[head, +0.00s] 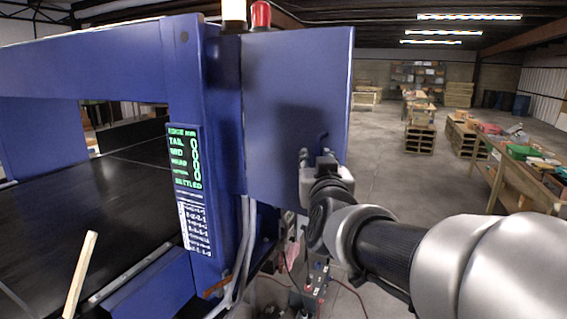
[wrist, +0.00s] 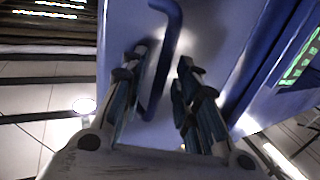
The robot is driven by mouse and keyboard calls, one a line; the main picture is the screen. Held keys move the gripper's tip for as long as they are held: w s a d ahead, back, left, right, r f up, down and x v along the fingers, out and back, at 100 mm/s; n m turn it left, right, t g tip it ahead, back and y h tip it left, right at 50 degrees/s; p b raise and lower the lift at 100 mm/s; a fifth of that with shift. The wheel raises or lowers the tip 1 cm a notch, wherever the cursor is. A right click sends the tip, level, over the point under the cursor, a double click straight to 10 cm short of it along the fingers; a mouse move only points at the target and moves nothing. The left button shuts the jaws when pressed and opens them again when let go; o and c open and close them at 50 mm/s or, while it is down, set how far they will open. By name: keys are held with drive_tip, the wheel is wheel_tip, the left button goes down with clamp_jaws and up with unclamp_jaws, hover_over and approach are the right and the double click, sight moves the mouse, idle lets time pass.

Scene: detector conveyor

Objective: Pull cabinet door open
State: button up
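The blue cabinet door (head: 285,85) is a flat panel on the right side of the conveyor's frame in the head view. It looks shut, though its far edges are partly hidden. Its blue bar handle (head: 323,140) is near the door's right edge, mostly covered by my gripper (head: 322,163). In the wrist view the handle (wrist: 167,55) runs between the two fingers of my gripper (wrist: 160,72), against the door face (wrist: 205,25). The fingers are spread, with gaps visible on both sides of the handle; the left finger is nearer to it.
A display panel (head: 188,185) with green text is on the frame left of the door. Cables and a small box (head: 316,275) are below the door. A dark conveyor belt (head: 120,200) lies left. Open floor (head: 400,180) and a cluttered table (head: 500,160) are right.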

drive_tip(key=s, duration=1.2)
drive_tip(key=shift+a, duration=0.15)
drive_tip(key=s+a+f+n+g+y+b, duration=0.1)
drive_tip(key=s+f+g+y+b, duration=0.2)
drive_tip(key=f, duration=0.6)
drive_tip(key=s+a+f+n+g+b, duration=0.1)
drive_tip(key=s+f+g+b, duration=0.3)
drive_tip(key=f, duration=0.5)
drive_tip(key=s+d+f+m+g+h+b, duration=0.1)
drive_tip(key=s+d+f+g+b, duration=0.1)
drive_tip(key=s+f, duration=0.6)
drive_tip(key=s+d+f+g+h+b, duration=0.1)
drive_tip(key=s+d+f+g+b, duration=0.2)
drive_tip(key=s+f, duration=0.6)
drive_tip(key=shift+d+f+m+g, duration=0.15)
drive_tip(key=shift+d+m+g, duration=0.25)
drive_tip(key=shift+d+g, duration=0.45)
